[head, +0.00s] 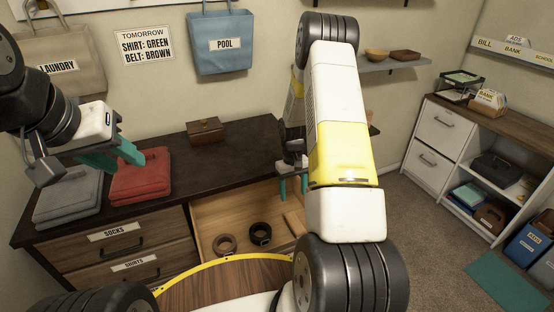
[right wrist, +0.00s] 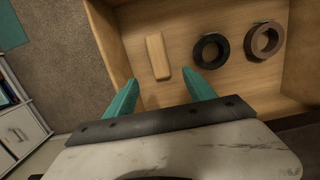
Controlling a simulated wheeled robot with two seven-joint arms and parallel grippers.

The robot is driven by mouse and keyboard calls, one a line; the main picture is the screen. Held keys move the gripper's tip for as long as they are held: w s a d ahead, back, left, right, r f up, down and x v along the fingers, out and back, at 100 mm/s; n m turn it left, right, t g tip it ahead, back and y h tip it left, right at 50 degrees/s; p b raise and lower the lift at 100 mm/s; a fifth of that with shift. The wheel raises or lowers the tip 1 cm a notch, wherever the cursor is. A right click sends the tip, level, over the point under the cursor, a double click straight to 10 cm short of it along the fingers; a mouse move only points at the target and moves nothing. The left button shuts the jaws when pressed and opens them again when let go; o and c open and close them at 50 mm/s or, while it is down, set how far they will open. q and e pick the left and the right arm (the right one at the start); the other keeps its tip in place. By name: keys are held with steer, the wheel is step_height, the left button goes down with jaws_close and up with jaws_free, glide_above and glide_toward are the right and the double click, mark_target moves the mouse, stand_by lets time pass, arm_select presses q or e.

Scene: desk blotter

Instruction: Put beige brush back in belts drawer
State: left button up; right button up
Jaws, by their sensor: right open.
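The beige brush (right wrist: 157,57) is a small light wooden block. It lies flat inside the open drawer, near the drawer's side wall. It also shows at the drawer's right end in the head view (head: 294,223). The open drawer (head: 205,212) also holds a brown belt coil (head: 225,244) and a black belt coil (head: 260,234). My right gripper (head: 293,190) is open and empty above the drawer. In the right wrist view the brush shows beyond and between its teal fingertips (right wrist: 163,82), apart from them. My left gripper (head: 130,166) is open and empty near the folded red cloth.
Folded grey (head: 68,200) and red (head: 142,183) clothes and a brown box (head: 205,130) sit on the dark dresser top (head: 190,150). Closed socks (head: 115,232) and shirts (head: 135,264) drawers are at left. A white cabinet (head: 432,137) stands at right.

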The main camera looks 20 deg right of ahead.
steer(key=s+a+r+t, duration=0.1)
steer(key=s+a+r, duration=0.1)
steer(key=r, duration=0.7)
steer(key=s+a+r+t, duration=0.2)
steer(key=r, duration=0.8)
steer(key=s+a+r+t, duration=0.1)
steer(key=s+a+r, duration=0.1)
steer(key=r, duration=0.7)
steer(key=s+a+r+t+y, duration=0.1)
steer(key=s+a+r, duration=0.1)
steer(key=s+r, duration=0.3)
steer(key=s+a+r+t+y, duration=0.1)
steer(key=s+r, duration=0.5)
steer(key=s, duration=0.6)
steer(key=a+t, duration=0.1)
steer(key=a, duration=0.1)
steer(key=shift+s+a+m+t, duration=0.25)
steer(key=shift+a+m+t, duration=0.05)
steer(key=shift+m, duration=0.1)
